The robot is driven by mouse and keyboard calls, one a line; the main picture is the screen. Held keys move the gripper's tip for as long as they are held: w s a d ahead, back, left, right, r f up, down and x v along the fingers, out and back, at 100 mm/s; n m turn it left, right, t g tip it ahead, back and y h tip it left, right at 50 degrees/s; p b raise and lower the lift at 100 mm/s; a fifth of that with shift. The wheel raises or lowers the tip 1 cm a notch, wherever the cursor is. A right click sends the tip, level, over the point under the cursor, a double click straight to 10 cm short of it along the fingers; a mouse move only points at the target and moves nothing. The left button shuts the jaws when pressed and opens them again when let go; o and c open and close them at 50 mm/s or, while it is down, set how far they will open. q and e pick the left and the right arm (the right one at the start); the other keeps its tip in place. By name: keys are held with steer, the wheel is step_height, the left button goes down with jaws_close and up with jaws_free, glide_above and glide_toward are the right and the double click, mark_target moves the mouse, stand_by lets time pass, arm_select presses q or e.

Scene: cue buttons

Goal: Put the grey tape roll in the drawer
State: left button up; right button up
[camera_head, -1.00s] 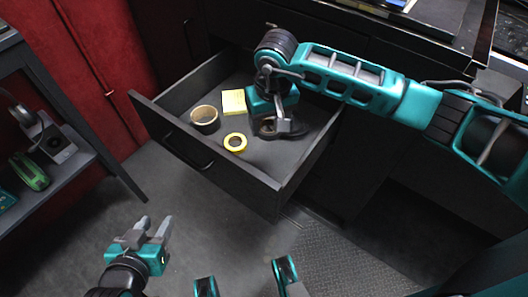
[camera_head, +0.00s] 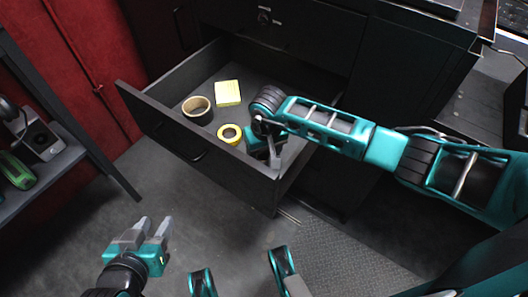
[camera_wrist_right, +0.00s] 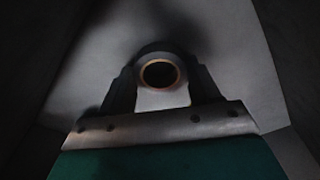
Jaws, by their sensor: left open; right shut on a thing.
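The open black drawer (camera_head: 240,180) is pulled out from the cabinet in the head view. My right gripper (camera_head: 270,157) is over the front right part of the drawer. In the right wrist view the grey tape roll (camera_wrist_right: 160,49), dark with a brownish core edge, sits between the fingers of that gripper, which is shut on it. In the head view the roll is hidden by the gripper and arm. I cannot tell how far it is above the drawer floor. My left gripper (camera_head: 146,230) is open and empty, over the floor in front of the drawer.
In the drawer are a tan tape roll (camera_head: 197,108), a yellow tape roll (camera_head: 230,134) and a yellow note pad (camera_head: 228,93). A shelf (camera_head: 58,165) stands at the left by a red curtain (camera_head: 92,90). The floor before the drawer is clear.

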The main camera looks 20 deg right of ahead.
steer(key=shift+f, duration=0.1)
steer(key=o, duration=1)
arm_select(q)
steer(key=shift+w+r, duration=0.15)
steer(key=shift+r, duration=0.05)
arm_select(e)
steer(key=shift+o, duration=0.2)
steer(key=shift+r, duration=0.4)
arm_select(q)
steer(key=r+p, duration=0.1)
steer(key=a+p, duration=0.1)
steer(key=p, duration=0.1)
steer(key=shift+s+a+r+p, duration=0.1)
steer(key=shift+s+r+p, duration=0.2)
steer(key=shift+r, duration=0.05)
arm_select(e)
step_height(320, 180, up, 12)
steer(key=s, duration=0.1)
steer(key=shift+s+f, duration=0.2)
steer(key=shift+f, duration=0.05)
